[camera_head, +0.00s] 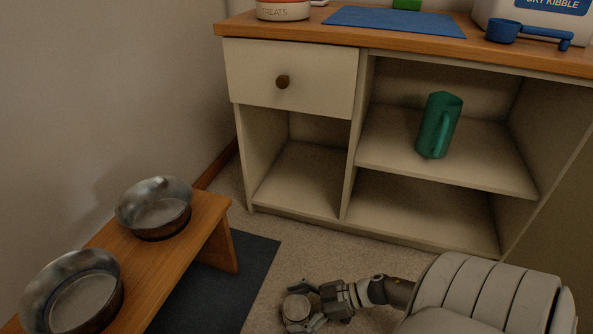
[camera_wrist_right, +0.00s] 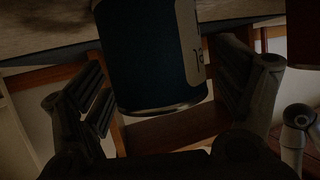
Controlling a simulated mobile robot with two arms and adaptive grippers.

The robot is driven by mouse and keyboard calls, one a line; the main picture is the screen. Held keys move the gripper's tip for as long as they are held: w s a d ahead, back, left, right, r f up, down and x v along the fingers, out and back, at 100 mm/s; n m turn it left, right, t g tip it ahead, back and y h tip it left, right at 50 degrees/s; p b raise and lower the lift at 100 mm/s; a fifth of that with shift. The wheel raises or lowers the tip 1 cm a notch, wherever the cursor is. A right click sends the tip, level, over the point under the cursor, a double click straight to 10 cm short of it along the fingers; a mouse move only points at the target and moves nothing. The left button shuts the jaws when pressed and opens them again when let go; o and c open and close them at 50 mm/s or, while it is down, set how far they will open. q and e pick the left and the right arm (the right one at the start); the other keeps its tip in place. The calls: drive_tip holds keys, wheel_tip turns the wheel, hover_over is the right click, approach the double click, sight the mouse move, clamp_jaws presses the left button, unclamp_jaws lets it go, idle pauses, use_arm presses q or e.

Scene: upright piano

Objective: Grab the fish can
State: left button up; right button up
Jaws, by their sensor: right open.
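A can with a pale metal top (camera_head: 296,307) is at the bottom centre of the head view, between the fingers of my right gripper (camera_head: 303,309). In the right wrist view the can (camera_wrist_right: 155,55) is dark blue with a light label strip on its right side and a metal rim. The fingers of my right gripper (camera_wrist_right: 168,95) stand open on either side of it. I cannot tell whether a finger touches it. The label is too dark to read, and what bears the can is hidden. My left gripper is out of view.
A wooden bench (camera_head: 178,242) with two metal bowls (camera_head: 155,208) (camera_head: 73,293) stands at the left by a dark mat (camera_head: 240,270). A blue mat (camera_head: 395,20) and blue scoop (camera_head: 525,32) lie on top.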

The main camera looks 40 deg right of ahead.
drive_tip(key=c, duration=1.3)
